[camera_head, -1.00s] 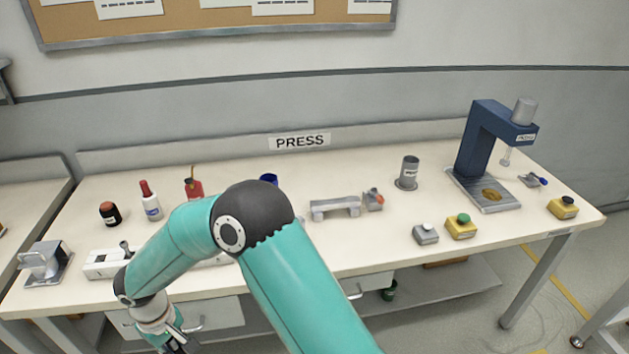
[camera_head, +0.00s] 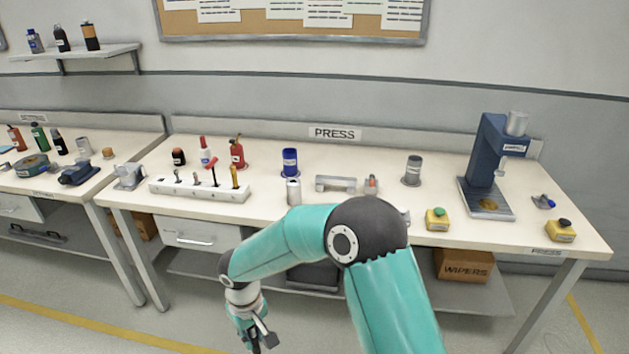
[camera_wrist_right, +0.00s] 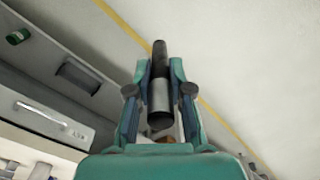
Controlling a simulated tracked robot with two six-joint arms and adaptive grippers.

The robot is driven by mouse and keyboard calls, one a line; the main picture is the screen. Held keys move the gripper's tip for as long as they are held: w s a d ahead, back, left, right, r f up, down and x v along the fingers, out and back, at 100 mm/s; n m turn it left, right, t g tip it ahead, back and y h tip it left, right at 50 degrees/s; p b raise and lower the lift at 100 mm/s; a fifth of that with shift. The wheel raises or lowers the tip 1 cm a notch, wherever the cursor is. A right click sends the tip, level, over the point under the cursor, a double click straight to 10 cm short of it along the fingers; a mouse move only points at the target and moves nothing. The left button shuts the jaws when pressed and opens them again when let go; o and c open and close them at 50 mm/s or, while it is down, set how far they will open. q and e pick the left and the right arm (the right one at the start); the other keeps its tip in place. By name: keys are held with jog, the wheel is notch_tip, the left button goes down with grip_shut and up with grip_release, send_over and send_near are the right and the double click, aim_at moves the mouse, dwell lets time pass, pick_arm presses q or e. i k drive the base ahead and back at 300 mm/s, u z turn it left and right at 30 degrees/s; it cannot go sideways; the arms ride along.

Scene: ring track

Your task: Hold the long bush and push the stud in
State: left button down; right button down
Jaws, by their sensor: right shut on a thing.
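My right gripper (camera_head: 259,337) hangs low in front of the bench, below the bench top. In the right wrist view the right gripper (camera_wrist_right: 160,72) is shut on a dark rod with a silver sleeve (camera_wrist_right: 160,96). The rod lies lengthwise between the two fingers, and its dark ends stick out of the sleeve. I cannot tell for sure whether this is the bush, the stud or a tool. A plain silver cylinder (camera_head: 293,192) stands on the bench in front of a blue can. My left gripper is in neither view.
The press bench (camera_head: 365,221) carries a white tool rack (camera_head: 200,190), a grey bridge-shaped block (camera_head: 336,184), a grey cylinder (camera_head: 413,170), a blue press (camera_head: 488,160) and yellow button boxes (camera_head: 437,221). A second bench (camera_head: 60,189) stands left. Floor before the benches is clear.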

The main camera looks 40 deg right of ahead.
aim_at(294, 202)
jog(key=z, duration=0.2)
jog(key=k, duration=0.25)
jog(key=z, duration=0.85)
jog(key=i, duration=1)
jog(key=z, duration=0.05)
